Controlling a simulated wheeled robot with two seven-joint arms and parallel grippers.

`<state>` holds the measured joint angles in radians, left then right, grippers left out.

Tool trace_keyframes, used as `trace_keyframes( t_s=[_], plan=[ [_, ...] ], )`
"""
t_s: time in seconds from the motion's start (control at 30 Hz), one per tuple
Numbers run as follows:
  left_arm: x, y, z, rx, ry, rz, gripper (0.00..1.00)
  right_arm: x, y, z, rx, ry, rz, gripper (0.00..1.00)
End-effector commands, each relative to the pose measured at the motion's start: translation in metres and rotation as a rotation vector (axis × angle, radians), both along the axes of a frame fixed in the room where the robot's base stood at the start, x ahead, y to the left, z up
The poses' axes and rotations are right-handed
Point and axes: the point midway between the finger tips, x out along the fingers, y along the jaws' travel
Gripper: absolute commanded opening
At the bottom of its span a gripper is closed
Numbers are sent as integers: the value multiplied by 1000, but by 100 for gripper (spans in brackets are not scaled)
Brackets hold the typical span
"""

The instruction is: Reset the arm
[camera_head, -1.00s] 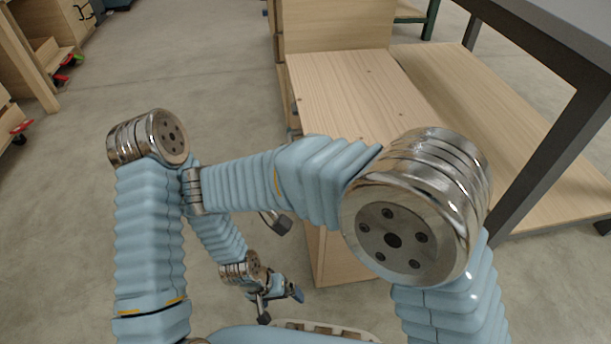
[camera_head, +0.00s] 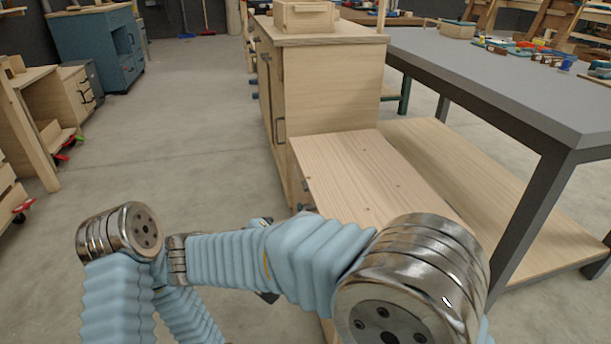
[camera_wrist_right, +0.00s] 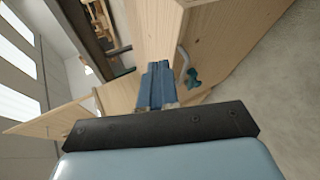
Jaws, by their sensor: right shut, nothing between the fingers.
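My right gripper (camera_wrist_right: 155,88) shows in the right wrist view as blue fingers close together, shut with nothing between them. Wooden surfaces lie beyond it. In the head view, my two blue-sleeved arms with metal joints fill the lower part. One arm crosses from the lower right toward the left. Its wrist and hand are not visible there. My left gripper cannot be made out in either view.
A wooden cabinet (camera_head: 335,90) with a lower wooden top (camera_head: 365,172) stands ahead, close to the arms. A grey-topped table (camera_head: 500,85) with dark legs is on the right. A blue cabinet (camera_head: 88,50) stands far left. Open floor (camera_head: 200,130) lies left of centre.

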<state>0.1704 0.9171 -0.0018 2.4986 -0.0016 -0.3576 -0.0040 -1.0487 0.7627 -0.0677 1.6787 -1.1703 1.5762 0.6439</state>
Motion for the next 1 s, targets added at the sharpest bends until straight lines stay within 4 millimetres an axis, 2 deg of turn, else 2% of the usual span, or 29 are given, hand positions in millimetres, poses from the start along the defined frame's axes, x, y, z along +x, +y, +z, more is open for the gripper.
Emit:
trace_keyframes(
  t_s=[0.07,0.17,0.27,0.3,0.37,0.4,0.5,0.53,0.6,0.73,0.9,1.0],
  plan=[
    [0,0,1,0,0,-1,100,2,-3,-6,4,20,-1,0],
    [0,-1,4,-1,-1,-1,100,7,-16,-36,29,122,-3,0],
    [0,-2,11,-2,1,-4,100,7,-42,-96,107,323,-14,0],
    [-1,-2,14,-3,0,-4,100,2,-54,-127,163,424,-26,0],
    [-1,-3,19,-4,1,-6,100,-13,-73,-174,280,580,-53,0],
    [-1,-4,23,-5,2,-7,100,-29,-85,-204,380,678,-82,0],
    [-2,-6,34,-7,3,-10,100,-77,-104,-268,713,855,-195,0],
    [-2,-6,37,-8,3,-11,100,-90,-107,-280,819,874,-238,0],
    [-3,-8,44,-11,4,-14,100,-112,-113,-301,1046,860,-351,0],
    [-4,-10,52,-13,5,-18,100,-132,-134,-320,1324,695,-556,0],
    [-5,-12,57,-15,7,-21,100,-142,-165,-330,1431,490,-721,0],
    [-5,-12,57,-16,7,-21,100,-144,-172,-332,1441,443,-753,0]
  ],
)
